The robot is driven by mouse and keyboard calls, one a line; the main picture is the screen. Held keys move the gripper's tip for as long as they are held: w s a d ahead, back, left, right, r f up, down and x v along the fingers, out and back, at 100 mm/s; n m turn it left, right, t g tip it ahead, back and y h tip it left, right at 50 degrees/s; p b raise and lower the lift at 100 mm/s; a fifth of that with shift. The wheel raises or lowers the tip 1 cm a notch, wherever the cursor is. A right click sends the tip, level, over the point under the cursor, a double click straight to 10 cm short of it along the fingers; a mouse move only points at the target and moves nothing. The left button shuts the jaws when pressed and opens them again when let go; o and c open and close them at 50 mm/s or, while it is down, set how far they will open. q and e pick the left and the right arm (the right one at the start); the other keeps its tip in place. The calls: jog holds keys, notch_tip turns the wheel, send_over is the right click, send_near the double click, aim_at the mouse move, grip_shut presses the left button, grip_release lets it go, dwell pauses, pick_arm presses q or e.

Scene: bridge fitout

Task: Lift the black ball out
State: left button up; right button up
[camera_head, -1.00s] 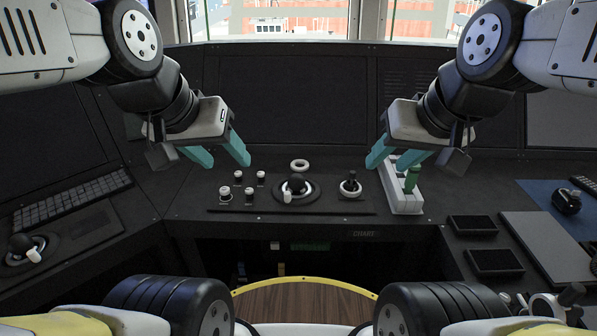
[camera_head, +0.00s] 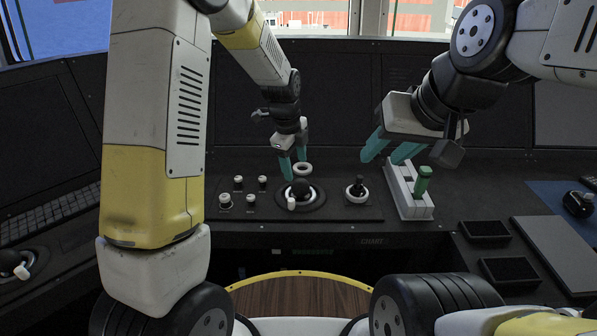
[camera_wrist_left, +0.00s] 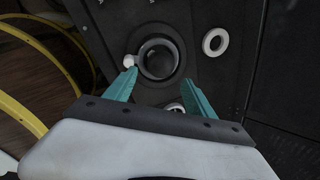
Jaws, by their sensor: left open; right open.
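A black ball (camera_head: 300,187) sits in a round socket in the middle of the console, with a small white knob (camera_head: 292,203) at its front left. In the left wrist view the ball (camera_wrist_left: 159,61) lies in its dark ring just beyond the fingertips. My left gripper (camera_head: 293,171) is open and empty, pointing down just above and behind the ball. In the left wrist view its teal fingers (camera_wrist_left: 158,79) are spread apart, not visibly touching the ball. My right gripper (camera_head: 385,157) is open and empty, above the console to the right.
A white ring (camera_head: 303,169) lies behind the ball. Several small knobs (camera_head: 225,201) stand left of it, a black-topped knob (camera_head: 357,189) right. Dark trays (camera_head: 484,230) lie at right.

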aim_at(300, 181)
pick_arm(q)
jog(key=shift+w+d+f+m, duration=0.15)
jog(key=shift+w+f+m, duration=0.1)
jog(key=shift+f, duration=0.3)
jog(key=shift+w+d+f+m, duration=0.15)
jog(key=shift+f+m, duration=0.1)
jog(key=shift+f, duration=0.25)
jog(key=x, duration=0.7)
jog(key=shift+s+d+f, duration=0.1)
jog(key=shift+f, duration=0.1)
jog(key=c, duration=1.2)
jog(key=shift+r, duration=0.1)
